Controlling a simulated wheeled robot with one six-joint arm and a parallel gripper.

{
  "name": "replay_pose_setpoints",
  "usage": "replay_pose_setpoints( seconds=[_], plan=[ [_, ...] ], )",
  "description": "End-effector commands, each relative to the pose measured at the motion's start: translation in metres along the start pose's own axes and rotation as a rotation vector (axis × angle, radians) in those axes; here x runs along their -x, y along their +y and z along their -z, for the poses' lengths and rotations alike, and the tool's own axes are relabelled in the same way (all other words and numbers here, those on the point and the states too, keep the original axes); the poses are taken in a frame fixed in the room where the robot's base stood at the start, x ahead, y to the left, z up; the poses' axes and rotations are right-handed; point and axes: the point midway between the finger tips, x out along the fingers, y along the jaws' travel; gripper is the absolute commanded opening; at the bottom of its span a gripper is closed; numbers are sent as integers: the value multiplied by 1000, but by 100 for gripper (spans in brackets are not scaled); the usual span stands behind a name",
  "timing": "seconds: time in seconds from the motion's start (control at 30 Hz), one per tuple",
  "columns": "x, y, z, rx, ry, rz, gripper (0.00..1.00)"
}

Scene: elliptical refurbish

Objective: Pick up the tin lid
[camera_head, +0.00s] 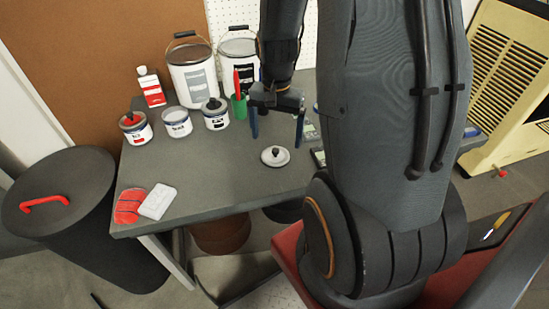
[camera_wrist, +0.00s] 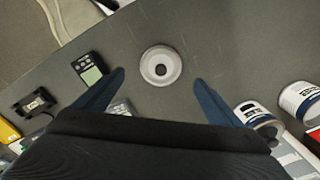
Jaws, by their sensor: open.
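The tin lid (camera_head: 275,156) is a small round pale disc with a dark knob, lying flat on the grey table. In the wrist view the lid (camera_wrist: 161,66) lies beyond and between my fingertips, with bare table around it. My gripper (camera_head: 277,128) is open and empty above the table, its two blue fingers pointing down. The fingers also show in the wrist view (camera_wrist: 158,80), one on each side of the lid and apart from it.
Small tins (camera_head: 176,122) and large paint cans (camera_head: 192,75) stand at the table's back left. A green cup (camera_head: 239,106) stands behind my gripper. Dark handheld devices (camera_wrist: 88,68) lie near the lid. A red and a white block (camera_head: 158,201) lie at the front left. The table's middle is clear.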

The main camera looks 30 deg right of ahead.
Motion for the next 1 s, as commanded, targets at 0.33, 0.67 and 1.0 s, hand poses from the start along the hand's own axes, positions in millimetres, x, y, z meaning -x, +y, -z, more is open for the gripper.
replay_pose_setpoints(
  seconds=[0.33,0.67,1.0],
  plan=[
    [-31,-2,-2,7,-3,-2,89],
    [-62,-2,0,8,-1,0,89],
    [-64,-2,0,8,0,0,79]
  ],
)
